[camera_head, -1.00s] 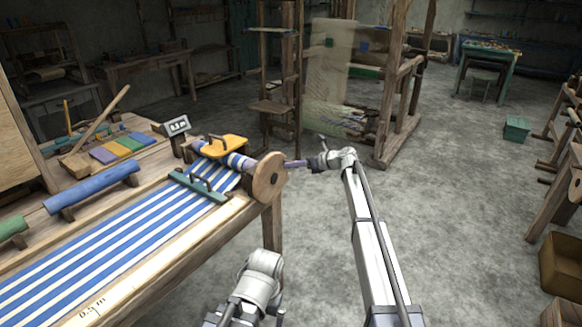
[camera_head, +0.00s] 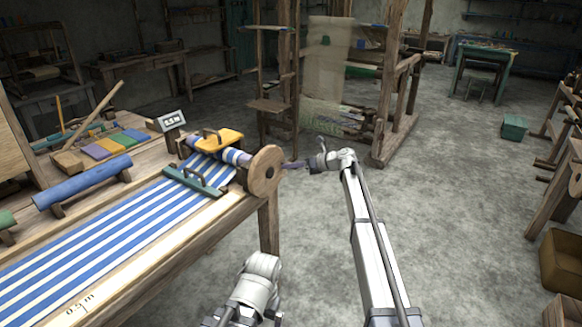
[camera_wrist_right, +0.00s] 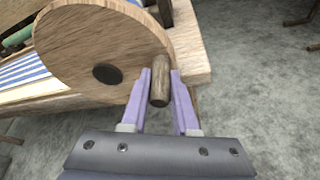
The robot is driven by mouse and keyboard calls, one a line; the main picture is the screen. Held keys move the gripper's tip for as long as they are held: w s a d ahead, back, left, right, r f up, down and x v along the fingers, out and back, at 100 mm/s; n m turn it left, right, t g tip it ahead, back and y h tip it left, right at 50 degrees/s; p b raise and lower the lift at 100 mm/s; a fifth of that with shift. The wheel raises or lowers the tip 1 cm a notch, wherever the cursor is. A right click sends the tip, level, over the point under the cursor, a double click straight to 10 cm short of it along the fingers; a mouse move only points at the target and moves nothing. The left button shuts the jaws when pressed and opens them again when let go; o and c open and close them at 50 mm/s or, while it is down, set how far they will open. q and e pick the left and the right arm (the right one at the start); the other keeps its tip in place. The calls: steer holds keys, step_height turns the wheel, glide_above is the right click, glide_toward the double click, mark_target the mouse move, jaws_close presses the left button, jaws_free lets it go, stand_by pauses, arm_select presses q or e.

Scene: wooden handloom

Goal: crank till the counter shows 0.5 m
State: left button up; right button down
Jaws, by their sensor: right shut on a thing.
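The counter (camera_head: 172,121) is a small tilted display on the bench behind the roller; its small digits seem to read 0.5 m. The crank is a round wooden disc (camera_head: 265,171) on the end of the cloth roller. It also fills the upper left of the right wrist view (camera_wrist_right: 100,45), with a short wooden handle (camera_wrist_right: 160,83) near its rim. My right gripper (camera_head: 297,164) is at the disc's right side. In the right wrist view its purple fingers (camera_wrist_right: 160,95) are shut around the handle. Of my left arm only a white link shows at the bottom; its gripper is not visible.
Blue-and-white striped cloth (camera_head: 130,225) runs along the bench to the roller. A teal bar (camera_head: 195,183) with a handle lies across it, and a yellow-orange handled piece (camera_head: 215,141) sits by the roller. Open grey floor (camera_head: 460,200) lies right of the bench.

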steer(key=shift+d, duration=0.1)
steer(key=c, duration=0.7)
jaws_free()
steer(key=p+v, duration=0.2)
steer(key=v, duration=0.5)
steer(key=shift+s+d+p, duration=0.2)
steer(key=shift+d+p, duration=0.1)
steer(key=shift+p, duration=0.05)
